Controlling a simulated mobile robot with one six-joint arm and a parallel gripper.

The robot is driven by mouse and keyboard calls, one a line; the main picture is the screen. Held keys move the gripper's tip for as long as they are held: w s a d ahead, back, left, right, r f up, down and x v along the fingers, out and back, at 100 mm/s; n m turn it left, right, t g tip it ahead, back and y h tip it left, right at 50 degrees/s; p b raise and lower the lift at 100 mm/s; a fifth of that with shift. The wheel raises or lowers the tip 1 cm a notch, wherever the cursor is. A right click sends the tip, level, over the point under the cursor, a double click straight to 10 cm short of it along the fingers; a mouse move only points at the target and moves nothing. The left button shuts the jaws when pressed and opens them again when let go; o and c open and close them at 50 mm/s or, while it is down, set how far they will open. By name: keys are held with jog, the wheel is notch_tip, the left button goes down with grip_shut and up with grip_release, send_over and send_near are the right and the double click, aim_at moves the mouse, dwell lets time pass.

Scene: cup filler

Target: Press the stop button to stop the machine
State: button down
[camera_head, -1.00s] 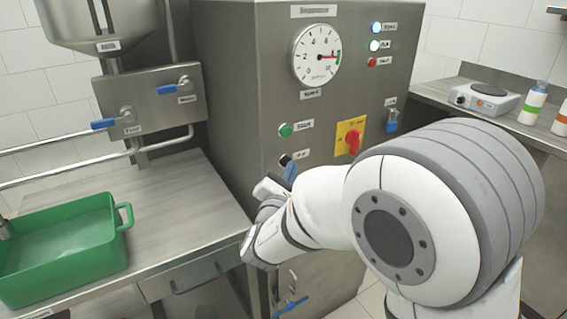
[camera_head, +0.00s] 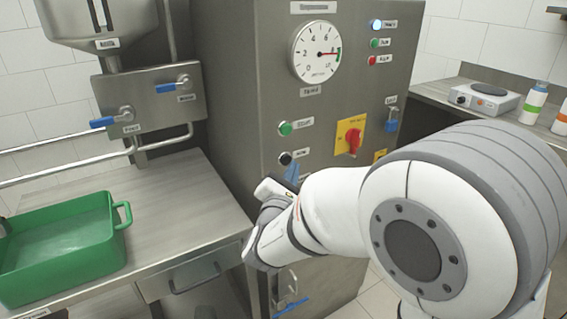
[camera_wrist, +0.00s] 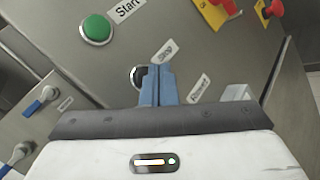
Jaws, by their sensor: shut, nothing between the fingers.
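The black stop button (camera_head: 285,158) sits on the machine's grey front panel, below the green start button (camera_head: 285,129). In the wrist view the stop button (camera_wrist: 136,76) is partly hidden behind my blue fingers, beside a tilted "Stop" label (camera_wrist: 165,51); the green start button (camera_wrist: 96,28) is up and left. My gripper (camera_head: 291,172) is shut and empty, its fingertips just below and right of the stop button in the head view. The fingertips (camera_wrist: 154,68) look very close to it; I cannot tell whether they touch. The top lamp (camera_head: 376,25) is lit; the green lamp (camera_head: 375,43) below it looks unlit.
A red switch on a yellow plate (camera_head: 350,134) and a blue padlock (camera_head: 392,122) are right of the buttons. A pressure gauge (camera_head: 317,52) is above. Blue-handled valves (camera_head: 115,121) and a green tub (camera_head: 66,250) are at the left.

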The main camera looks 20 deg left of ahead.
jog(key=s+d+b, duration=0.1)
jog(key=s+d, duration=0.3)
jog(key=shift+d+b, duration=0.3)
dwell(0.4)
dwell(0.6)
jog(key=s+d+r+m+g+h+p, duration=0.1)
jog(key=s+d+m+g+h+p, duration=0.15)
jog(key=d+m+g+h, duration=0.8)
jog(key=s+d+r+m+g+h+p, duration=0.1)
jog(key=d+m+p, duration=0.3)
jog(key=d, duration=1.3)
jog(key=s+d+m+g+y+p, duration=0.3)
jog(key=s+d+m+g+p, duration=0.15)
jog(key=s+m, duration=0.3)
jog(key=s+a+r+m+g+y+p, duration=0.1)
jog(key=s+a+r+m+y+p, duration=0.2)
jog(key=m+y, duration=0.4)
jog(key=s+a, duration=0.1)
jog(key=s, duration=0.1)
jog(key=shift+s+p, duration=0.3)
jog(key=shift+s, duration=0.05)
